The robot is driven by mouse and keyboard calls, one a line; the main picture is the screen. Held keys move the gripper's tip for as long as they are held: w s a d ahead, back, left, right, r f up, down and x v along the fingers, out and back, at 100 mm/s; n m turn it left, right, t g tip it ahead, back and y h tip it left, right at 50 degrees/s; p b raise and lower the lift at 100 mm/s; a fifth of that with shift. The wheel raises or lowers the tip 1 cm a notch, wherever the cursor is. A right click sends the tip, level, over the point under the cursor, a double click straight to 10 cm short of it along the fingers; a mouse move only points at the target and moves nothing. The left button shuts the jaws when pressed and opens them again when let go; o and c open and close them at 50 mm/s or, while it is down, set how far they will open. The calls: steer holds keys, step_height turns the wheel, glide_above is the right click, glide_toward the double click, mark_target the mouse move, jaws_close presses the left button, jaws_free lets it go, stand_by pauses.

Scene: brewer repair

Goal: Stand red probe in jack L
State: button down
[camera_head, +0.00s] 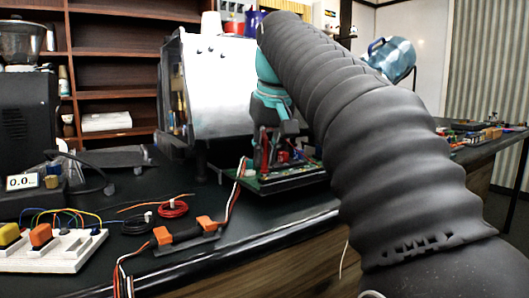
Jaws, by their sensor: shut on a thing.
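My gripper (268,158) points down over the green circuit board (288,181), in front of the white-sided machine. Its dark fingers are shut on a slim red thing, which I take to be the red probe (266,150). The probe looks about upright. Its lower end is too small and too mixed with the board's parts to tell whether it touches anything. I cannot make out jack L; small red and light parts sit on the board by the fingers. My sleeved arm covers the board's right side.
The white-sided machine (215,90) stands close behind the gripper. At left are a breadboard (60,250) with coloured wires and a display reading 0.0 (22,182). An orange-ended part (180,236) and coiled leads (172,208) lie on the dark bench (235,235). Wires run to the board's left edge.

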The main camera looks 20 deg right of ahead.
steer(key=shift+f, duration=0.6)
stand_by(1.6)
steer(key=c, duration=1.1)
jaws_free()
steer(key=shift+r, duration=0.1)
steer(key=shift+v, duration=3.65)
